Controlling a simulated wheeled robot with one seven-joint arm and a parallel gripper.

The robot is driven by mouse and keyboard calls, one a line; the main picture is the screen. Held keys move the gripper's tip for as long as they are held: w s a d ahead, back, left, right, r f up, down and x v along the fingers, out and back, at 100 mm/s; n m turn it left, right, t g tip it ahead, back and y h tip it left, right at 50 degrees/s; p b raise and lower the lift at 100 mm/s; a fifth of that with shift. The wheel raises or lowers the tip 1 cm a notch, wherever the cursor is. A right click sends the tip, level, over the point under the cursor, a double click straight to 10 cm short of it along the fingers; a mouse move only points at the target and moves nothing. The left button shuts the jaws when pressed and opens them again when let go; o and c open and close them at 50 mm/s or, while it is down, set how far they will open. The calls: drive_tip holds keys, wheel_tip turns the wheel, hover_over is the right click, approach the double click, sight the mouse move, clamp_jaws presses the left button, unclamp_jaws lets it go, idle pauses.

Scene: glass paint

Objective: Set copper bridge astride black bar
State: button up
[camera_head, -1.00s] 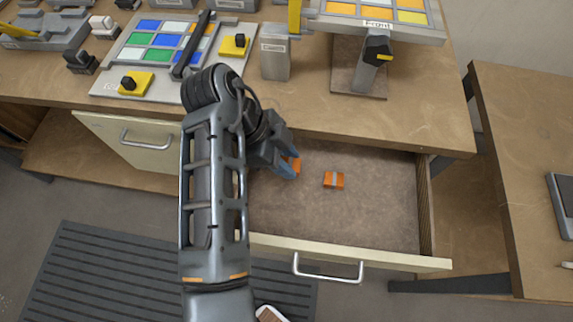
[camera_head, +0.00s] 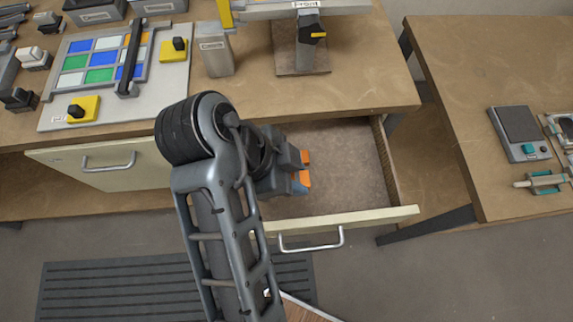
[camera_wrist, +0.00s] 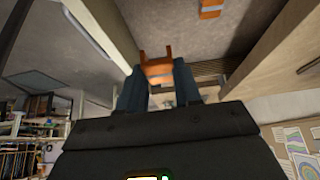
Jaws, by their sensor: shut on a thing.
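The orange copper bridge (camera_head: 304,179) is held at my gripper's tips, over the open drawer. In the wrist view the bridge (camera_wrist: 157,68) sits between the two blue fingers, with two short legs pointing away from the gripper. My gripper (camera_wrist: 158,82) is shut on it; in the head view the gripper (camera_head: 298,184) is partly hidden by my wrist. The black bar (camera_head: 130,62) lies across the coloured glass grid (camera_head: 101,66) on the bench at upper left, well apart from the gripper.
A second orange piece (camera_head: 305,157) lies in the drawer (camera_head: 345,165); it also shows in the wrist view (camera_wrist: 210,9). Yellow clamps with black knobs (camera_head: 83,108) flank the grid. A grey metal block (camera_head: 215,55) and a stand (camera_head: 309,45) are on the bench.

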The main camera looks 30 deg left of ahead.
sight(308, 179)
idle(0.4)
drive_tip(key=shift+r, duration=1.5)
